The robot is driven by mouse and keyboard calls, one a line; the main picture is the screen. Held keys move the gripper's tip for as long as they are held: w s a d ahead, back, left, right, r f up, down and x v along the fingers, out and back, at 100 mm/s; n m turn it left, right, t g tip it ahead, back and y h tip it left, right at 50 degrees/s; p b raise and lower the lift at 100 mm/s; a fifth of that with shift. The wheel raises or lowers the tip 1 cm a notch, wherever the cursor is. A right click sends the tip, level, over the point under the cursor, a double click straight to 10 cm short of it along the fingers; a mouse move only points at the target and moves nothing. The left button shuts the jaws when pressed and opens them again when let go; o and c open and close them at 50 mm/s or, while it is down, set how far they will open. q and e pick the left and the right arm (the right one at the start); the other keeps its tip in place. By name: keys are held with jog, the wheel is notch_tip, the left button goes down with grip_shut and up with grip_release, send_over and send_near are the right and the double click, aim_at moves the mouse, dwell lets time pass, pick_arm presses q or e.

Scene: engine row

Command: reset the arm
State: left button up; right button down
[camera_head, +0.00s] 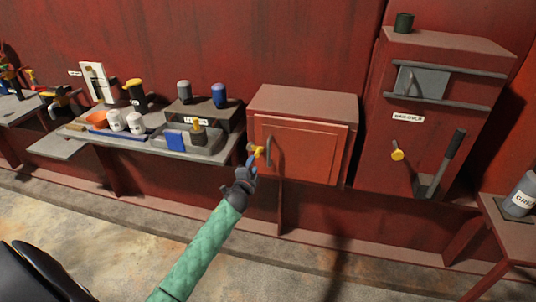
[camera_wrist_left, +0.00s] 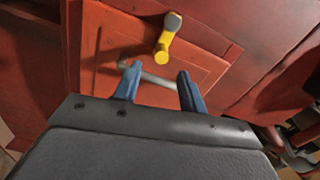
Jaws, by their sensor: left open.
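My left arm reaches up from the bottom of the head view to a red cabinet (camera_head: 305,105) with an orange-red door (camera_head: 310,150). My left gripper (camera_head: 254,160) has blue fingers and is at the door's left side, close to a grey bar handle (camera_head: 268,150) and a yellow latch (camera_head: 259,150). In the left wrist view the gripper (camera_wrist_left: 158,74) is open. The grey handle (camera_wrist_left: 150,78) shows between and beyond its fingertips; I cannot tell whether they touch it. The yellow latch (camera_wrist_left: 164,45) is just above. The door looks closed. My right gripper is not in view.
Left of the cabinet, a bench holds an orange bowl (camera_head: 97,118), white cups (camera_head: 116,120), and grey (camera_head: 184,92) and blue (camera_head: 219,95) canisters. A tall red cabinet (camera_head: 445,60) with a lever (camera_head: 450,150) stands right. The floor (camera_head: 330,250) in front is clear.

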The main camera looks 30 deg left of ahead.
pick_arm(q)
jog(key=s+a+f+n+g+y, duration=0.2)
jog(key=a+f+n+g+y, duration=0.1)
jog(key=n, duration=0.2)
jog(key=s+d+f+n+g+h, duration=0.2)
jog(key=s+d+f+g, duration=0.25)
jog(key=s+d, duration=0.45)
jog(key=s+d+f+n+g+h, duration=0.25)
jog(key=s+d+f, duration=0.25)
jog(key=s+d, duration=0.45)
jog(key=s+d+f+n+g+h, duration=0.25)
jog(key=s+d+f+g, duration=0.2)
jog(key=s+d, duration=0.5)
jog(key=s+d+f+g, duration=0.1)
jog(key=s+d+f, duration=0.1)
jog(key=s, duration=0.6)
jog(key=s+d+f+h, duration=0.1)
jog(key=s+d+f, duration=0.2)
jog(key=s, duration=0.6)
notch_tip(320, 180, down, 2)
jog(key=shift+d+f+m+g, duration=0.1)
jog(key=shift+d+m+g, duration=0.15)
jog(key=shift+m+g, duration=0.15)
